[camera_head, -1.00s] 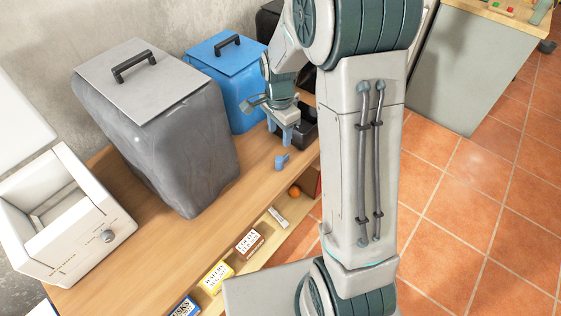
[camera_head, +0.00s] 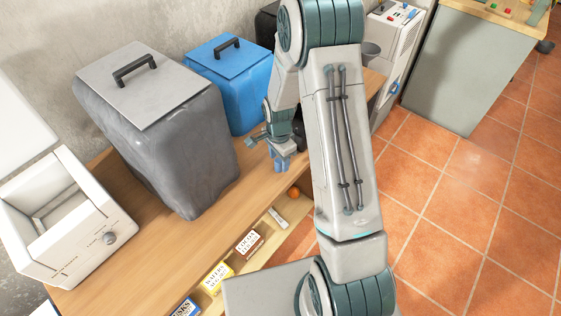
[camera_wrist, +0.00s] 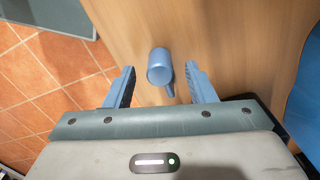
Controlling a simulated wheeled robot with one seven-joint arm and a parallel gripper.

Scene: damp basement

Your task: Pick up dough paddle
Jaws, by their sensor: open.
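The dough paddle (camera_wrist: 159,62) is a small blue-grey piece with a round hub and a short arm. In the wrist view it is on the wooden counter (camera_wrist: 228,30), between the two fingertips. My gripper (camera_wrist: 160,72) is open, with a visible gap on each side of the paddle. In the head view my gripper (camera_head: 281,164) is low over the counter near its front edge, and it hides most or all of the paddle there.
A large grey lidded bin (camera_head: 165,140) and a blue lidded bin (camera_head: 232,85) stand behind. A white bread machine (camera_head: 70,215) with its lid up is at the left. A shelf below the counter edge holds several boxes (camera_head: 249,244) and an orange ball (camera_head: 294,192). Tiled floor lies right.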

